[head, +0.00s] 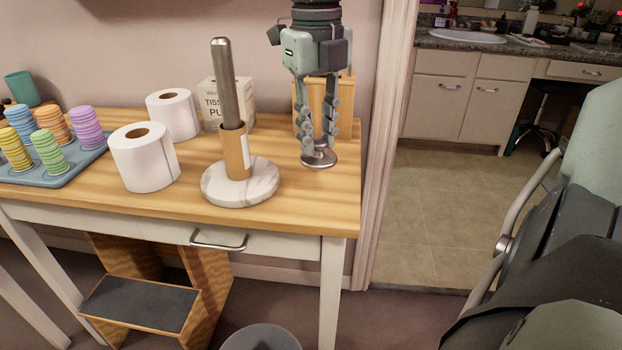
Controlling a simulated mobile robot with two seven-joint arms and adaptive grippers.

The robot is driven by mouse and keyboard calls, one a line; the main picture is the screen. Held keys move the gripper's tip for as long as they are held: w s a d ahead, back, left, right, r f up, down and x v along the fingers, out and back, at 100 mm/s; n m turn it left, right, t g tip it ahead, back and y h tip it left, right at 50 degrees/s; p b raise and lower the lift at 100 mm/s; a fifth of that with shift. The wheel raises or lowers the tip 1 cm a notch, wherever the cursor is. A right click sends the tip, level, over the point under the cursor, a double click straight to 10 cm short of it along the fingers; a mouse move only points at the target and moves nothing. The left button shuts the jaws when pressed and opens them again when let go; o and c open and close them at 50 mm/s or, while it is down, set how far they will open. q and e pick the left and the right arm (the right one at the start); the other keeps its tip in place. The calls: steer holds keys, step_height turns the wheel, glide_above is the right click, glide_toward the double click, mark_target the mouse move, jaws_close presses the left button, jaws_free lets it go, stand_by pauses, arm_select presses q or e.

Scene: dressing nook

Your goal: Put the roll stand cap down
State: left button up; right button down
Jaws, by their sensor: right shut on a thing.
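The roll stand has a round white marble base (262,190) and an upright metal rod (223,80). An empty cardboard tube (236,152) sits around the rod, down at the base. The roll stand cap (319,159) is a small shiny metal disc to the right of the stand, at the right part of the table. My right gripper (318,142) points down and is shut on the cap's upper part, which its fingers hide. The cap is very low over the tabletop; I cannot tell whether it touches. My left gripper is not in view.
The wooden table (200,210) holds two paper rolls, the front one (144,158) left of the stand. A tissue box (213,103) and a wooden container (343,103) stand behind. A blue tray (73,172) with colored stacks is at left. The table's front right corner is clear.

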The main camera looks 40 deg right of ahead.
mark_target(318, 139)
step_height(318, 139, down, 3)
steer(key=shift+s, duration=0.1)
steer(key=shift+d+f, duration=0.1)
steer(key=shift+f, duration=2.05)
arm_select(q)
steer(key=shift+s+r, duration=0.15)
arm_select(e)
steer(key=c, duration=1.3)
jaws_free()
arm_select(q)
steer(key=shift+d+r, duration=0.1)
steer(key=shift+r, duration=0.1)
